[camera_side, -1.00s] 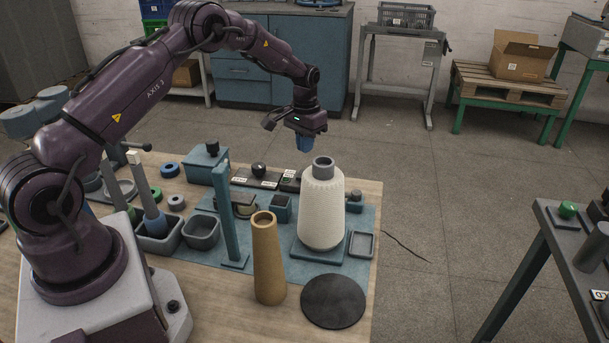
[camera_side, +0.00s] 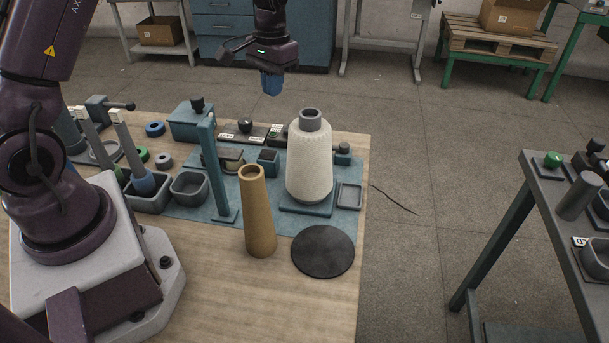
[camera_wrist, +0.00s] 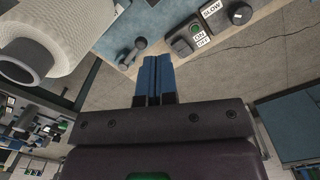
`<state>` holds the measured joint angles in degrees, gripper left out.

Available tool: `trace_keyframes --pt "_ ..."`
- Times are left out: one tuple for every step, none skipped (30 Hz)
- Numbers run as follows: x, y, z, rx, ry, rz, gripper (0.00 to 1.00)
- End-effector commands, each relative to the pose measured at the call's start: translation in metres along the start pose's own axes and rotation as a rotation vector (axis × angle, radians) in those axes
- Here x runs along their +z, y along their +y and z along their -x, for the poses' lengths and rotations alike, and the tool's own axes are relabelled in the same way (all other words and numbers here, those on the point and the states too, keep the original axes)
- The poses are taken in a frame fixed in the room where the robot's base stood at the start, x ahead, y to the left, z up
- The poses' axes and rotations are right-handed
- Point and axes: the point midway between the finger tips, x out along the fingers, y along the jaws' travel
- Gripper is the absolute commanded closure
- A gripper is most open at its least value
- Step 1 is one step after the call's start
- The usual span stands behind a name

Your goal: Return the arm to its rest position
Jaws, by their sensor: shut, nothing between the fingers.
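My gripper (camera_side: 271,84) hangs in the air above and behind the work table in the side view, its blue fingers pointing down. In the wrist view the fingers (camera_wrist: 156,75) are together with nothing between them. The white wound cone (camera_side: 309,165) stands upright on a blue base plate, below and to the right of my gripper and apart from it. Its grey core end shows at the left of the wrist view (camera_wrist: 25,62). A bare tan cone (camera_side: 257,212) stands upright on the table in front.
A blue post (camera_side: 216,170) rises beside the tan cone. A black disc (camera_side: 323,251) lies at the table's front right. Grey bins (camera_side: 189,189) and a blue box (camera_side: 190,124) stand on the left. The air around my gripper is clear. A second bench (camera_side: 550,205) stands at right.

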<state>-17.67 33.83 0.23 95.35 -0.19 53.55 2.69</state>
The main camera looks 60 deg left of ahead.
Motion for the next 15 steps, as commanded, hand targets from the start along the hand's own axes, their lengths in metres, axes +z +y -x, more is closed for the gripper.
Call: trace_keyframes --pt "0.016 0.008 0.021 -0.001 0.023 -0.013 1.00" --pt "0.025 0.013 0.030 -0.002 0.033 -0.020 1.00" --pt "0.038 0.018 0.042 -0.003 0.049 -0.030 1.00" --pt "0.049 0.022 0.051 -0.003 0.061 -0.036 1.00" --pt "0.059 0.026 0.059 -0.003 0.074 -0.043 1.00" --pt "0.072 0.031 0.069 -0.003 0.092 -0.053 1.00" --pt "0.083 0.034 0.076 -0.002 0.106 -0.060 1.00" --pt "0.093 0.037 0.083 -0.002 0.121 -0.069 1.00" --pt "0.107 0.041 0.091 -0.001 0.141 -0.080 1.00" --pt "0.118 0.044 0.096 0.000 0.157 -0.088 1.00" --pt "0.128 0.046 0.101 0.001 0.173 -0.098 1.00" --pt "0.142 0.049 0.106 0.003 0.195 -0.109 1.00" --pt "0.152 0.051 0.110 0.004 0.213 -0.118 1.00" --pt "0.163 0.053 0.114 0.006 0.230 -0.128 1.00" --pt "0.176 0.056 0.118 0.009 0.255 -0.140 1.00"
